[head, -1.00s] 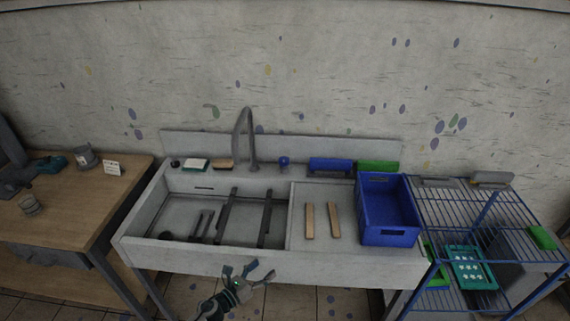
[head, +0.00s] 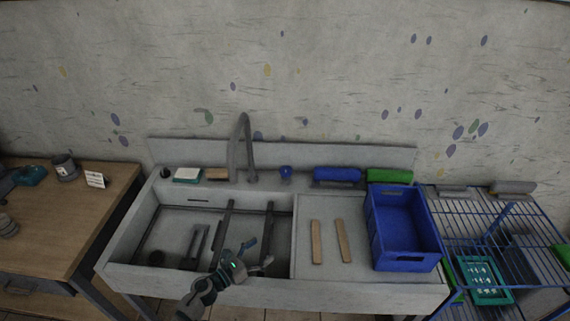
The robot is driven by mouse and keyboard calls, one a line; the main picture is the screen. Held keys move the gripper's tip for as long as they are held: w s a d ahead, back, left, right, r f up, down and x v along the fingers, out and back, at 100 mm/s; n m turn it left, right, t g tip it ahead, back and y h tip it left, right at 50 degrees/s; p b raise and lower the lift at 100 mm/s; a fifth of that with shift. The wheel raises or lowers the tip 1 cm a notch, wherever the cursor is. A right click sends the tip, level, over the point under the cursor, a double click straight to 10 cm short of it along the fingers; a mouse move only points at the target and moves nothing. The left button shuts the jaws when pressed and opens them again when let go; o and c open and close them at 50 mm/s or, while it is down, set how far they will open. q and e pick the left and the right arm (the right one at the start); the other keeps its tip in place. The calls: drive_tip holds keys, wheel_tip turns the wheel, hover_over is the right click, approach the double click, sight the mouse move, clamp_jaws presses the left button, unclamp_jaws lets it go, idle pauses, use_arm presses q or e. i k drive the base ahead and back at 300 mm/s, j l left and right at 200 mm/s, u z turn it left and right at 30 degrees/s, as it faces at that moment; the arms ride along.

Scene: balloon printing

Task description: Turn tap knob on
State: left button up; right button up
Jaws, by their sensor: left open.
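The tap (head: 241,148) is a tall grey curved spout on the back ledge of the grey sink (head: 125,248). A small blue knob (head: 285,172) sits on the ledge just right of the spout. My left gripper (head: 262,256) is over the front part of the sink basin, open and empty, with its fingers pointing right and up. It is well in front of the knob and apart from it. My right gripper is not in view.
A blue crate (head: 405,264) stands on the right of the sink counter beside two wooden strips (head: 316,242). Blue and green brushes (head: 337,174) lie on the ledge right of the knob. Dark bars (head: 226,222) cross the basin. A blue wire rack (head: 530,235) stands at right.

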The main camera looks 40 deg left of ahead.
sight(285, 170)
drive_tip(key=i+j, duration=0.2)
drive_tip(key=j, duration=0.15)
drive_tip(key=i+j, duration=0.15)
drive_tip(key=j, duration=0.2)
drive_tip(key=i+j, duration=0.2)
drive_tip(key=j, duration=0.2)
